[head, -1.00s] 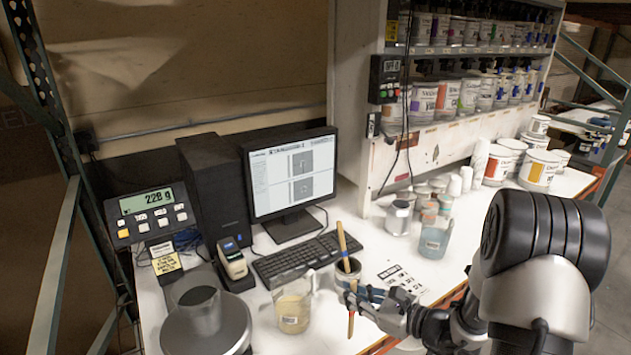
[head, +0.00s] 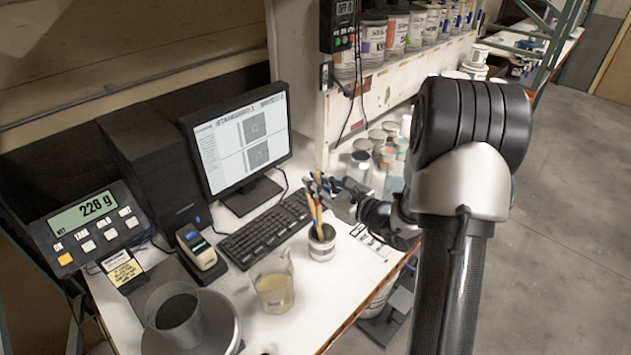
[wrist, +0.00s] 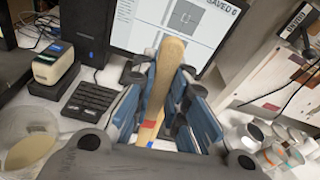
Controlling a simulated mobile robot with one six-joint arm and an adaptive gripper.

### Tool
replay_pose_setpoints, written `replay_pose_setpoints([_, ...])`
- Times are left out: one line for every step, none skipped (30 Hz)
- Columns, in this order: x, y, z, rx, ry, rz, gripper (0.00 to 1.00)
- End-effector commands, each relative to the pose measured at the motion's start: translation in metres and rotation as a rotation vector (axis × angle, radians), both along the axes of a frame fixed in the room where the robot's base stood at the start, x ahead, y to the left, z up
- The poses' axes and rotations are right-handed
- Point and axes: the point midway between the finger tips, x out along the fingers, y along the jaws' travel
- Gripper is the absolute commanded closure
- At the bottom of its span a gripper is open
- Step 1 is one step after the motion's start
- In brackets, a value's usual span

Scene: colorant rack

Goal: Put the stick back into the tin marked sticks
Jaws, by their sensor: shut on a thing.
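The tin (head: 322,246), white with a dark mouth, stands on the white bench in the head view, right of the beaker; its marking is too small to read. Wooden sticks (head: 317,217) rise from its mouth and overlap one another. My gripper (head: 318,187) is above the tin. In the wrist view its blue-padded fingers (wrist: 165,105) are shut on a pale wooden stick (wrist: 170,62) with a red mark lower down. I cannot tell whether the held stick's lower end is inside the tin or just above it. The tin is hidden in the wrist view.
A glass beaker (head: 273,288) of pale liquid stands left of the tin. The keyboard (head: 262,232) and monitor (head: 240,148) are behind. A scale with a can (head: 180,316) is at front left. Several small cans (head: 377,140) stand at right. Bench is bare in front of the tin.

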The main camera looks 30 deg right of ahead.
Motion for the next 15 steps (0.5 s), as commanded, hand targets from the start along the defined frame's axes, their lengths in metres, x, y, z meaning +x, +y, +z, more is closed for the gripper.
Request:
replay_pose_setpoints([-0.001, 0.001, -0.006, 0.001, 0.0, 0.001, 0.99])
replay_pose_setpoints([-0.001, 0.001, -0.009, 0.001, 0.0, 0.001, 0.99])
replay_pose_setpoints([-0.002, 0.002, -0.012, 0.0, 0.0, 0.001, 0.99])
replay_pose_setpoints([-0.002, 0.002, -0.014, 0.0, 0.0, 0.001, 0.99])
replay_pose_setpoints([-0.003, 0.003, -0.017, 0.001, 0.0, 0.001, 0.99])
replay_pose_setpoints([-0.004, 0.003, -0.02, 0.001, 0.0, 0.001, 0.99])
replay_pose_setpoints([-0.004, 0.004, -0.022, 0.002, 0.001, 0.001, 0.99])
replay_pose_setpoints([-0.005, 0.004, -0.025, 0.002, 0.001, 0.001, 0.99])
replay_pose_setpoints([-0.005, 0.005, -0.028, 0.002, 0.001, 0.001, 0.99])
replay_pose_setpoints([-0.006, 0.005, -0.03, 0.002, 0.001, 0.001, 0.99])
replay_pose_setpoints([-0.006, 0.006, -0.032, 0.002, 0.002, 0.001, 0.99])
replay_pose_setpoints([-0.007, 0.006, -0.035, 0.001, 0.001, 0.001, 0.99])
replay_pose_setpoints([-0.007, 0.006, -0.038, 0.0, 0.001, 0.001, 0.99])
replay_pose_setpoints([-0.007, 0.006, -0.041, 0.0, 0.0, 0.001, 0.99])
replay_pose_setpoints([-0.006, 0.005, -0.044, 0.0, 0.0, 0.001, 0.99])
